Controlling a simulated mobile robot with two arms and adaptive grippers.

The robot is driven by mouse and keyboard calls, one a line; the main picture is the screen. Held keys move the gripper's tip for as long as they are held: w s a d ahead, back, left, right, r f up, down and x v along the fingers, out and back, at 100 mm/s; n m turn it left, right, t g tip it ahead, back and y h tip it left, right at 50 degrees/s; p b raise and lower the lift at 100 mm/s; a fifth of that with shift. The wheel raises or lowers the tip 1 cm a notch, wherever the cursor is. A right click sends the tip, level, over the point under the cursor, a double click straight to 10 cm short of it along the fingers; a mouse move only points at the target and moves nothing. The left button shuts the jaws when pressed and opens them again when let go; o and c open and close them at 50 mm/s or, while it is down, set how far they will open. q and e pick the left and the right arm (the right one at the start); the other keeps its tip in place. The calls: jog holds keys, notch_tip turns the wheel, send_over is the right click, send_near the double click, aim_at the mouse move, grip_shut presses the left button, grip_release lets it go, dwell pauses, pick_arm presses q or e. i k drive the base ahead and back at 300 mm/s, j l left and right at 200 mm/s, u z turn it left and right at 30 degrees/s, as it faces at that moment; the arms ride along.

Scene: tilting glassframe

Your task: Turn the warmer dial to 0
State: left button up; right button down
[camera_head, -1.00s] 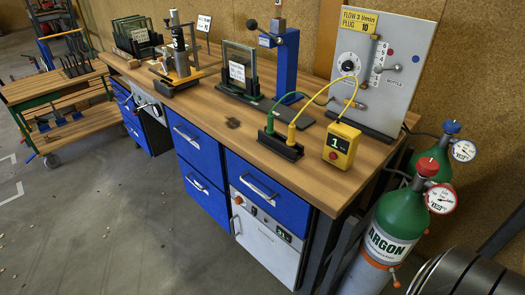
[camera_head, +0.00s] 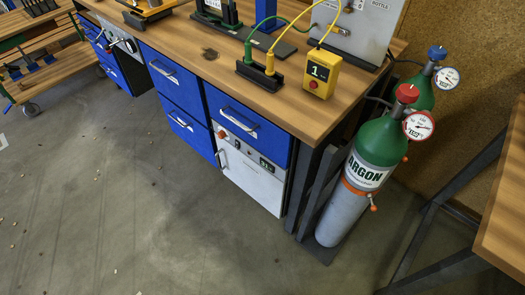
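A light grey cabinet unit (camera_head: 250,186) sits under the right end of the workbench, below a blue drawer. I take it to be the warmer, but I cannot read a label saying so. Its top strip has a reddish round knob or button (camera_head: 222,134) at the left, a small dark round control (camera_head: 237,145) in the middle and a dark display (camera_head: 267,166) at the right. Which of these is the dial, and its setting, is too small to tell. A vertical handle (camera_head: 220,158) is on its left side. Neither of my grippers is in view.
The wooden workbench (camera_head: 325,112) carries a yellow box showing 1 (camera_head: 322,74) and a black plug holder (camera_head: 260,76). An argon cylinder (camera_head: 366,165) stands right of the cabinet. Another table (camera_head: 505,200) edges in at right. The floor before the cabinet is clear.

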aim_at(221, 135)
jog(key=j+z, duration=0.15)
jog(key=z, duration=0.25)
jog(key=i+j+z, duration=0.1)
jog(key=z, duration=0.3)
jog(key=j+z, duration=0.25)
jog(key=z, duration=0.2)
jog(key=j+z, duration=0.2)
jog(key=j, duration=0.3)
jog(key=k+j+z, duration=0.2)
jog(key=j, duration=0.3)
jog(key=j+z, duration=0.2)
jog(key=j, duration=0.3)
jog(key=k+j+z, duration=0.2)
jog(key=j, duration=0.3)
jog(key=i, duration=0.1)
